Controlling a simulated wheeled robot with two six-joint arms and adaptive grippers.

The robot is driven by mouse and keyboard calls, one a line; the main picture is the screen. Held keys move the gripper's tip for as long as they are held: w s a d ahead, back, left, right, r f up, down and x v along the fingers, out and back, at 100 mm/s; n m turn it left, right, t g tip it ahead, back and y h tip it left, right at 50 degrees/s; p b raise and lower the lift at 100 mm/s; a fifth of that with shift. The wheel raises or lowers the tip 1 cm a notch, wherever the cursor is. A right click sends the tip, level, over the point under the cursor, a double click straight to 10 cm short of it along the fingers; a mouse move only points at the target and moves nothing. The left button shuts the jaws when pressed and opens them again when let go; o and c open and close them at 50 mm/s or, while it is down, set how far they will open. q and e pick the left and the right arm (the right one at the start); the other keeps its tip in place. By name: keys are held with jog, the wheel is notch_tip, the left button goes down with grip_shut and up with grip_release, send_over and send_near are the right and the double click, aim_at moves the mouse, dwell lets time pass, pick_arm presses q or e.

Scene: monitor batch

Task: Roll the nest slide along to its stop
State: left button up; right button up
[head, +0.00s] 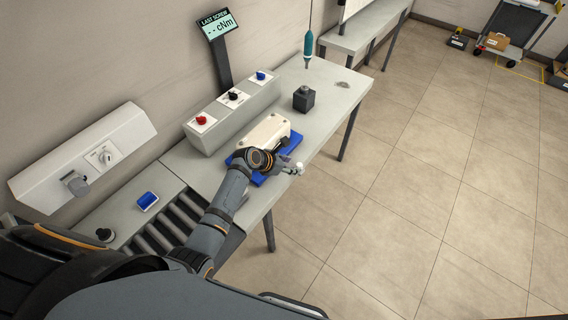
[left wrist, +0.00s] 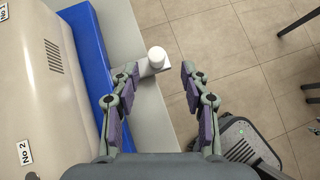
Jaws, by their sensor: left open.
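The nest slide is a blue plate (head: 259,180) on the grey bench, with a cream housing (head: 268,131) lying on it. In the left wrist view the blue plate (left wrist: 84,42) runs along the housing (left wrist: 35,75), which carries No 1 and No 2 labels. A white round knob (left wrist: 156,57) on a grey bracket sticks out from the plate's side. My left gripper (left wrist: 160,75) is open, its fingertips on either side of the knob's line; contact cannot be told. In the head view my left gripper (head: 287,164) is at the bench's front edge. My right gripper is not in view.
A roller track (head: 165,228) lies left of the plate. A switch box (head: 232,112) with several knobs stands behind. A dark block (head: 304,98) stands further right, under a hanging screwdriver (head: 308,48). The floor in front of the bench is clear.

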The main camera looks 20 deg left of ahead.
pick_arm(q)
jog(key=v, duration=0.4)
jog(key=shift+s+r, duration=0.2)
jog(key=shift+r, duration=0.05)
